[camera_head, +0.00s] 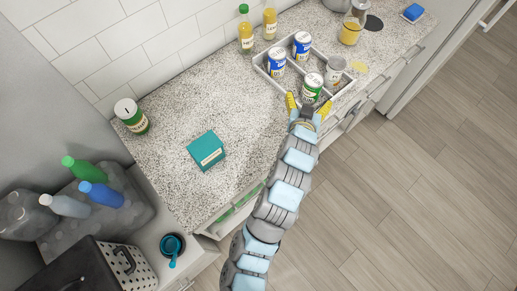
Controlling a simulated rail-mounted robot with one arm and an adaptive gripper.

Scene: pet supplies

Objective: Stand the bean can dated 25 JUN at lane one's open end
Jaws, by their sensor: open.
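A grey divided tray (263,72) on the granite counter has lanes holding several cans. Two blue-and-white cans (276,62) (301,46) stand in its back part. A green can with a pale label (312,88) stands at the near side, and a grey can with a pale label (335,71) stands to its right. Another green can (131,118) stands alone at the counter's left. Dates and lane numbers are too small to read, so I cannot tell which is 25 JUN. My gripper (308,104) is open, its yellow fingers just in front of the tray's green can; contact is unclear.
A teal box (206,150) lies mid-counter. Bottles (246,30) (270,20) stand behind the tray; a jar with yellow contents (352,28) and a blue block (413,13) are farther right. Bare counter surrounds the teal box.

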